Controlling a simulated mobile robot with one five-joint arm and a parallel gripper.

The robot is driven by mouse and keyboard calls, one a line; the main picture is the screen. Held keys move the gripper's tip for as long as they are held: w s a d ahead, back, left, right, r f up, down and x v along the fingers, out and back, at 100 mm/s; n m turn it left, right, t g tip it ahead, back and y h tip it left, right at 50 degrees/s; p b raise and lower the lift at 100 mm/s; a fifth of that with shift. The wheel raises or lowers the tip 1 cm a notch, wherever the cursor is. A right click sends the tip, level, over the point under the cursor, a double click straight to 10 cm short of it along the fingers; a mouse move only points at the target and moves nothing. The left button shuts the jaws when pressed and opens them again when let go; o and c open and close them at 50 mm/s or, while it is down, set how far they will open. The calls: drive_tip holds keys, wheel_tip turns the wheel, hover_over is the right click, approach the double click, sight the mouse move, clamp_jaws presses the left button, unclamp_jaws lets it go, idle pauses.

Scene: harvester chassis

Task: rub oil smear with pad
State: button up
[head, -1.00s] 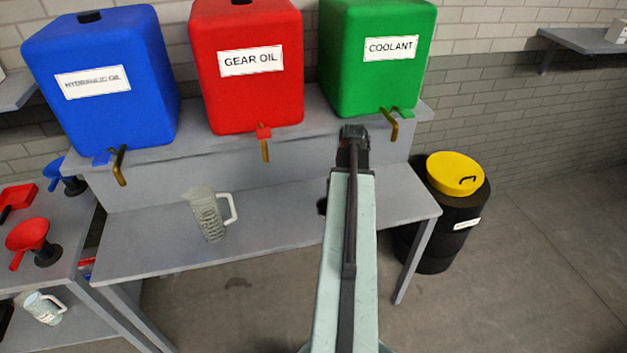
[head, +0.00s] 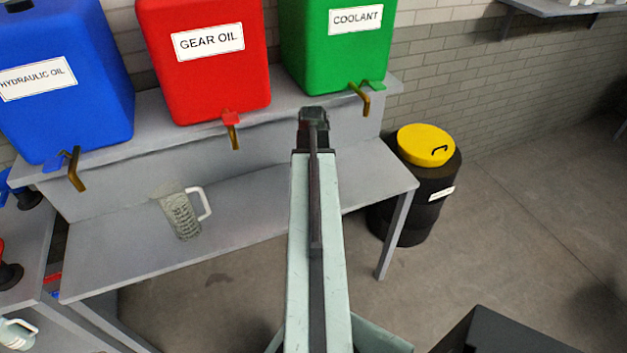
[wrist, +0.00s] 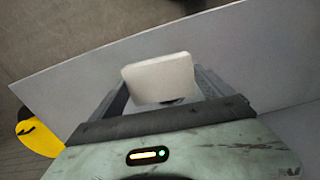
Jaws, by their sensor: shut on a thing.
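My gripper (wrist: 163,82) is shut on a pale, rounded pad (wrist: 160,77) in the wrist view. The pad is held over or in front of a plain grey surface, and I cannot tell whether it touches it. In the head view my gripper's end (head: 313,116) reaches over the grey bench, left of the coolant tap. My own arm hides the pad there. A dark smudge (head: 215,285) lies on the floor below the bench. I cannot tell whether it is the oil smear. No smear shows on the visible bench top.
Blue (head: 62,115), red (head: 205,80) and green (head: 333,60) tanks with taps stand on the raised shelf (head: 150,140). A clear jug (head: 178,215) stands on the bench (head: 250,215). A black drum with a yellow lid (head: 426,146) stands to the right. Floor is open farther right.

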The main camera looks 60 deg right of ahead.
drive_tip(key=shift+s+f+b, duration=0.1)
drive_tip(key=shift+f+b, duration=2.25)
drive_tip(key=shift+f, duration=0.3)
drive_tip(key=shift+f+b, duration=1.05)
drive_tip(key=shift+r, duration=0.1)
